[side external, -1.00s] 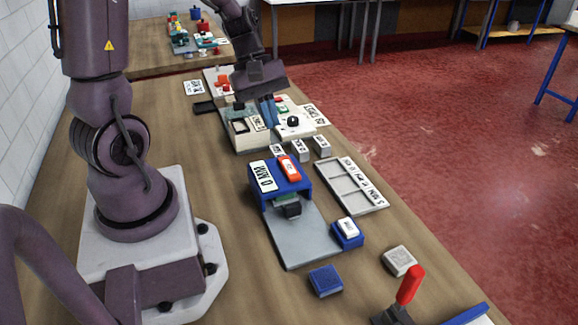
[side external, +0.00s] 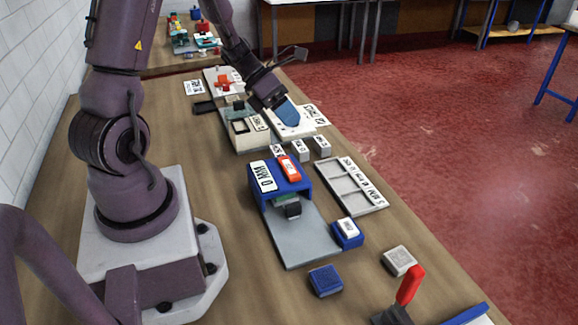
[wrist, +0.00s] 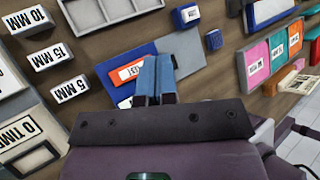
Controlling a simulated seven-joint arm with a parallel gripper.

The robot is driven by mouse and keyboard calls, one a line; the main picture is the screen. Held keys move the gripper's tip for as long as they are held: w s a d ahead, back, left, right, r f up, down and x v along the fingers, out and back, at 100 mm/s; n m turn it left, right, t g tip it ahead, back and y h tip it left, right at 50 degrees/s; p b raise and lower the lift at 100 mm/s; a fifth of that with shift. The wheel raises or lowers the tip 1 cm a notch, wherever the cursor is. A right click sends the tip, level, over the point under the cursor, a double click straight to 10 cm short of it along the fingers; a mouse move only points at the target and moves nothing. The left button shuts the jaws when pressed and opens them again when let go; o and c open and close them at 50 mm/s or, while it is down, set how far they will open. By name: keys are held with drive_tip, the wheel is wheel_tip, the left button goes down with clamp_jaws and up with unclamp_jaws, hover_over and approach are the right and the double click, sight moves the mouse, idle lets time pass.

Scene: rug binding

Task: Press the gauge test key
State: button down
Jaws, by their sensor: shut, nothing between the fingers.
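The blue gauge (side external: 300,182) stands mid-table with a white "0 MM" plate (side external: 263,176) and an orange-red piece with a white label (side external: 289,169) on top. In the wrist view the orange-red piece (wrist: 127,71) lies just left of my fingertips. A small blue block with a white labelled top (side external: 347,227) sits beside the gauge's grey plate (side external: 299,240); it also shows in the wrist view (wrist: 188,15). I cannot read which one is the test key. My gripper (side external: 289,114) is shut and empty, tilted above the white panel beyond the gauge.
Several labelled grey blocks (side external: 322,146) stand between the panel and gauge. A grey slotted tray (side external: 350,187) lies right of the gauge. A plain blue block (side external: 325,280), a grey block (side external: 398,260) and a red-handled lever (side external: 409,287) are nearer the camera. Bare wood shows around them.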

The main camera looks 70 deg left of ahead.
sight(289, 165)
drive_tip(key=shift+f, duration=4.4)
drive_tip(key=shift+f, duration=0.15)
drive_tip(key=shift+f, duration=0.25)
drive_tip(key=shift+f, duration=0.45)
drive_tip(key=shift+r, duration=0.85)
drive_tip(key=shift+r, duration=2.55)
